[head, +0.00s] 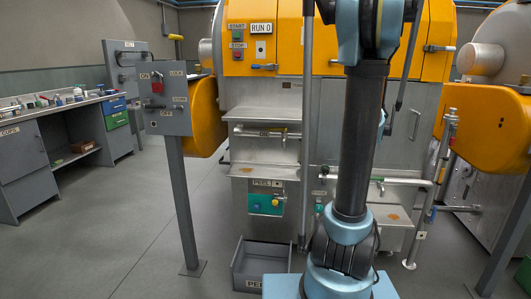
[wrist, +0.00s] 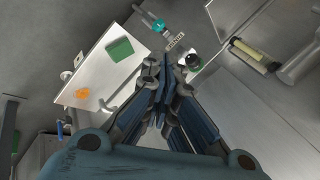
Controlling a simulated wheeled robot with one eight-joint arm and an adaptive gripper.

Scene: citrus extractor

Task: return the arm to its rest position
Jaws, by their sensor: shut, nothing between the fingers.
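My arm (head: 357,140) stands upright in front of the citrus extractor (head: 262,110) in the head view. Its black link rises from a blue base joint, and its upper part runs out of the top of the picture. My gripper does not show in the head view. In the wrist view my gripper (wrist: 167,68) is shut, with its dark blue and grey fingers together and nothing between them. Beyond the fingertips are a pale panel (wrist: 92,68) with a green square and an orange patch, and a pipe with a teal fitting (wrist: 158,25).
A post-mounted control panel (head: 165,112) stands left of the extractor. An open grey bin (head: 262,268) labelled PEEL sits on the floor near my base. Metal pipework (head: 440,165) stands to the right. A workbench (head: 58,106) is at far left, with clear floor before it.

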